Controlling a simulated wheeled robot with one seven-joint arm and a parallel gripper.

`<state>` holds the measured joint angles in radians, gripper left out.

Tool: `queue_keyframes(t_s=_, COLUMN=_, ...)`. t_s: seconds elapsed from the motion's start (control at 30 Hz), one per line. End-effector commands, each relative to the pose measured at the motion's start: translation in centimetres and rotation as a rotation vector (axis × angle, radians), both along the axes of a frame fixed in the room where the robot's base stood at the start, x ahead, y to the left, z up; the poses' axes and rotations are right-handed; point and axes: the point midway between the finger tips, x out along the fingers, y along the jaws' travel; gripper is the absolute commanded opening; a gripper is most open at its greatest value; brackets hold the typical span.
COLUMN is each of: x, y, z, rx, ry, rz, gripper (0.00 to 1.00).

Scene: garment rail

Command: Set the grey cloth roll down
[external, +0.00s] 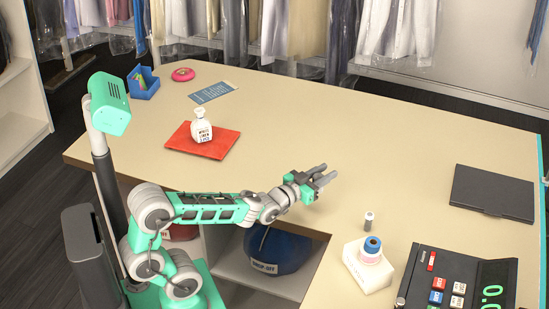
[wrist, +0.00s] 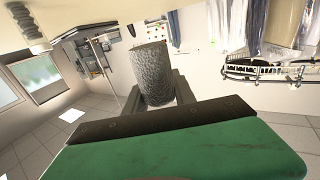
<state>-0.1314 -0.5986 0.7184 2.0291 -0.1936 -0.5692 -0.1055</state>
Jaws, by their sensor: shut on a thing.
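The grey cloth roll (wrist: 152,68) shows in the wrist view as a dark grey, textured cylinder between my fingers. My gripper (external: 327,172) is shut on it; the fingers also show in the wrist view (wrist: 158,94), one on each side of the roll. In the external view my gripper is over the front part of the beige counter (external: 400,150), pointing right. The roll is hard to pick out there, and I cannot tell how high it is above the counter.
A small grey cylinder (external: 369,220) and a white bottle with a blue top (external: 370,262) stand right of my gripper. A red mat (external: 183,143) bears a white bottle (external: 201,128). A black case (external: 492,192) and a till (external: 455,285) are at right. The middle counter is clear.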

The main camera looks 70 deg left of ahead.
Motion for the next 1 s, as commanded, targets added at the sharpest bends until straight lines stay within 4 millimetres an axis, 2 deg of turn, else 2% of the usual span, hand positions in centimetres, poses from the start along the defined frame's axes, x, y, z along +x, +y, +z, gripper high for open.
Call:
queue_keyframes(t_s=0.13, x=0.0, y=-0.4, z=2.8, rx=0.000, ry=-0.005, rz=-0.014, gripper=0.00)
queue_keyframes(t_s=0.2, x=-0.2, y=-1.4, z=3.6, rx=0.000, ry=-0.003, rz=-0.042, gripper=0.00)
queue_keyframes(t_s=0.47, x=-3.0, y=-5.9, z=-2.6, rx=0.000, ry=0.008, rz=-0.154, gripper=0.00)
queue_keyframes(t_s=0.67, x=-5.8, y=-9.8, z=-7.7, rx=-0.002, ry=0.009, rz=-0.238, gripper=0.00)
queue_keyframes(t_s=0.73, x=-6.3, y=-10.9, z=-8.0, rx=0.000, ry=0.004, rz=-0.261, gripper=0.00)
queue_keyframes(t_s=0.87, x=-6.2, y=-12.1, z=-7.0, rx=0.000, ry=-0.001, rz=-0.288, gripper=0.00)
queue_keyframes(t_s=1.0, x=-6.8, y=-12.5, z=-9.0, rx=-0.001, ry=0.006, rz=-0.296, gripper=0.00)
